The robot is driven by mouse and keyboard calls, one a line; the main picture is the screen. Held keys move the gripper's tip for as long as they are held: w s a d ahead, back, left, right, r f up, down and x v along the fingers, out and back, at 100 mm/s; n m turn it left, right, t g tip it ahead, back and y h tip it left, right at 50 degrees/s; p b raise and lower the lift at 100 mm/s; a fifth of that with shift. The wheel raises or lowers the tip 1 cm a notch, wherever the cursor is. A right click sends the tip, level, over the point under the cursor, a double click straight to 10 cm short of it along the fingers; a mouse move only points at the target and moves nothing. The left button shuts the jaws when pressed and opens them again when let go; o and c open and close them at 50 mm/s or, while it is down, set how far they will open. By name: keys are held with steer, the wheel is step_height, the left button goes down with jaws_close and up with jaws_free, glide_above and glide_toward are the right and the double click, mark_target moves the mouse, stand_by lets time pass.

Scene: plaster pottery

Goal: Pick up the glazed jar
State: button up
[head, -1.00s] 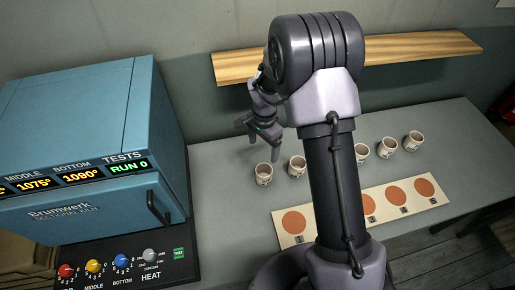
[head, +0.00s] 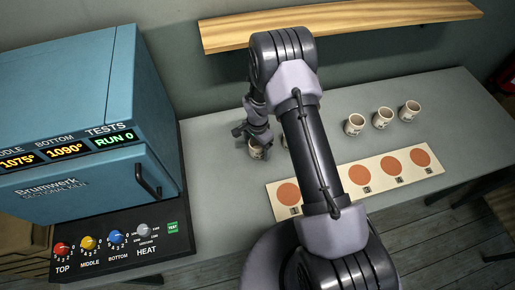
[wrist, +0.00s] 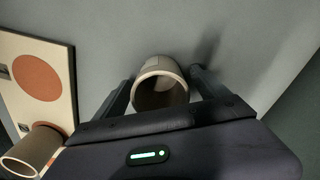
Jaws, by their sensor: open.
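Several similar small cream jars stand in a row on the grey table; I cannot tell by their look which is the glazed jar. My gripper (head: 255,143) is low over the leftmost jar (head: 257,154) and partly covers it. In the wrist view this jar (wrist: 160,66) has its mouth facing the camera. It sits between the two open fingers of my gripper (wrist: 160,80), with a gap showing at its left side. The gripper is not closed on it. Another jar (wrist: 32,150) is at the lower left of the wrist view.
Three more jars, one of them here (head: 382,118), stand to the right of my arm. A cream board (head: 347,171) with orange discs lies in front of the row. A blue kiln (head: 75,130) is at the left. A wooden shelf (head: 400,20) is on the wall behind.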

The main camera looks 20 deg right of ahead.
steer(key=c, duration=1.6)
steer(key=shift+r, duration=0.15)
